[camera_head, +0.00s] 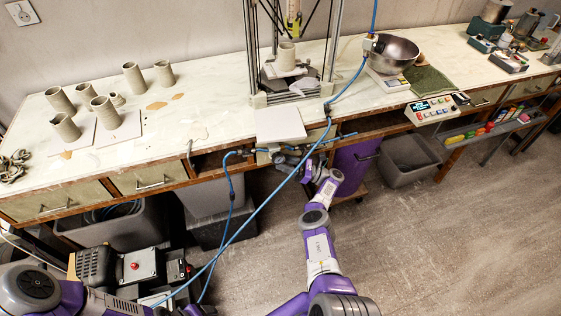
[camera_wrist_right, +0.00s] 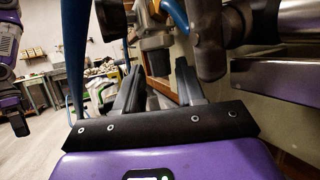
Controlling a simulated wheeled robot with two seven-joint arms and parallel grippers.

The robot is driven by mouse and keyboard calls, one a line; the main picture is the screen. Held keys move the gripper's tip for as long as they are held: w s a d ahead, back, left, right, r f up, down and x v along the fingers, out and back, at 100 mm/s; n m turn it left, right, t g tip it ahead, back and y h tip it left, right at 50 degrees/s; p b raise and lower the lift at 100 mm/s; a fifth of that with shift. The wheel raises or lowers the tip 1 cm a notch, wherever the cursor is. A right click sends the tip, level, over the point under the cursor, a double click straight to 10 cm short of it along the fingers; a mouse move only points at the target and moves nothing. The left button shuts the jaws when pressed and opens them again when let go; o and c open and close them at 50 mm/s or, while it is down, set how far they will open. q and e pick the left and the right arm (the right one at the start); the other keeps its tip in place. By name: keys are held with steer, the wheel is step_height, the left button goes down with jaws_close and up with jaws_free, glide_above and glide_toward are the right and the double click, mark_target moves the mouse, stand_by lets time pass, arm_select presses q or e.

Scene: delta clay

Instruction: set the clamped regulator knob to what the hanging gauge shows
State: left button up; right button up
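The regulator (camera_head: 264,155) sits at the bench's front edge below a white square slab, with blue hoses running to it. It is small in the head view, and its setting cannot be read. In the right wrist view a grey metal fitting (camera_wrist_right: 155,42) with a blue hose lies just beyond the fingertips. My right gripper (camera_wrist_right: 158,68) is open, its two fingers apart with nothing between them. In the head view it (camera_head: 284,159) is beside the regulator, under the bench edge. A small pale device (camera_head: 370,43) hangs on a blue hose and may be the gauge; its face is unreadable. My left gripper is not clearly shown.
The bench (camera_head: 215,100) carries clay cylinders (camera_head: 104,112) at left, a delta printer frame (camera_head: 290,90) and a metal bowl (camera_head: 394,54). Grey bins stand under the bench; the floor at right is clear.

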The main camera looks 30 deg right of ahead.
steer(key=b+v, duration=0.1)
steer(key=v, duration=0.5)
steer(key=shift+s+f, duration=0.1)
stand_by(0.4)
